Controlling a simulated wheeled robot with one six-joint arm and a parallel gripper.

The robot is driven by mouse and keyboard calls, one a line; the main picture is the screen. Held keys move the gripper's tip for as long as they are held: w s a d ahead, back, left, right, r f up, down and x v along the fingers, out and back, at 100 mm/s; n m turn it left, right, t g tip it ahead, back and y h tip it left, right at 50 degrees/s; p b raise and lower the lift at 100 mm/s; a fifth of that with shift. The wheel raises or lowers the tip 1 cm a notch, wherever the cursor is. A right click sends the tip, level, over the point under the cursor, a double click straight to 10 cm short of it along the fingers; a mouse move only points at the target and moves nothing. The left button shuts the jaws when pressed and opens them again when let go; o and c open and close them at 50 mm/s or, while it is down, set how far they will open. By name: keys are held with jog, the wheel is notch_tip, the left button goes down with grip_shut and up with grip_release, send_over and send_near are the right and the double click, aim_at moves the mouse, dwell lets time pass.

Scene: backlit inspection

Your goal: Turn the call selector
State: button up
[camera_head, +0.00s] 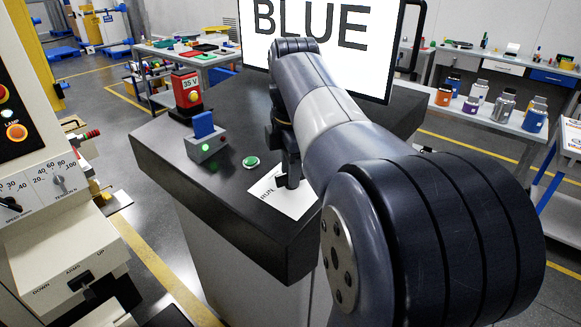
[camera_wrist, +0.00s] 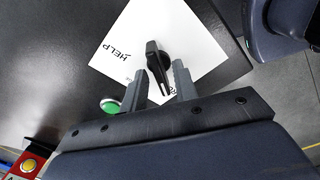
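The call selector is a black pointer knob (camera_wrist: 155,55) on a white plate (camera_wrist: 120,55). The plate reads HELP on its left side; another label near the knob's narrow end is mostly hidden. My gripper (camera_wrist: 159,68) is open, with one finger on each side of the knob's narrow end. Gaps show between the knob and both fingers. In the head view my gripper (camera_head: 289,170) points down over the white plate (camera_head: 285,204), and the knob is hidden or cannot be told from the fingers.
A round green button (camera_head: 251,161) sits left of the plate. Further left are a grey box (camera_head: 208,146) with a blue lever and lit green lamp, and a red unit (camera_head: 186,95) marked 35 V. A screen (camera_head: 370,55) reading BLUE stands behind. The dark tabletop's front (camera_head: 230,215) is clear.

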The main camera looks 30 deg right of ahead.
grip_shut()
jog(key=shift+r+m, duration=0.1)
jog(key=shift+m, duration=0.2)
jog(key=m+p, duration=0.2)
jog(key=m, duration=0.2)
jog(key=shift+s+m+t, duration=0.1)
jog(key=shift+m+t, duration=0.2)
jog(key=m+p, duration=0.1)
jog(key=m, duration=0.2)
jog(key=m+h+p, duration=0.1)
jog(key=m, duration=0.2)
jog(key=shift+a+t, duration=0.1)
jog(key=shift+t, duration=0.2)
jog(key=m+p, duration=0.1)
jog(key=m, duration=0.5)
jog(key=shift+m+h, duration=0.3)
jog(key=shift+h, duration=0.1)
jog(key=m, duration=0.6)
jog(key=shift+h+p, duration=0.3)
jog(key=shift+h, duration=0.1)
